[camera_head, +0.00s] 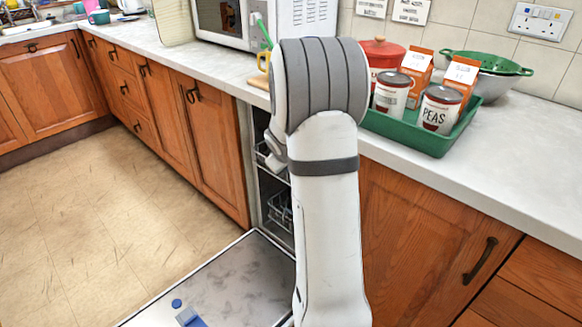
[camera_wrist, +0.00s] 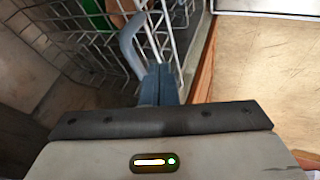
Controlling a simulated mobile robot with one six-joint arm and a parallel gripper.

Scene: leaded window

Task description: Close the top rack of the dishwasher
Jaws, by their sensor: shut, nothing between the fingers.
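The dishwasher's door (camera_head: 225,285) is folded down open, low in the head view. Its top rack (camera_head: 264,152) shows as a small piece of wire inside the opening, largely hidden by my arm. The lower rack (camera_head: 281,210) shows below it. In the wrist view a grey wire rack (camera_wrist: 165,40) fills the upper middle; I cannot tell for sure which rack it is. My gripper (camera_wrist: 160,72) is shut and empty, its fingertips close beside the rack's wires and a curved grey-blue piece (camera_wrist: 130,45). Contact cannot be told.
Wooden cabinets (camera_head: 208,145) flank the dishwasher under the worktop (camera_head: 205,62). A green tray (camera_head: 440,138) with tins and cartons stands on the worktop at right, and a microwave (camera_head: 222,22) stands behind. The floor (camera_head: 100,200) at left is clear.

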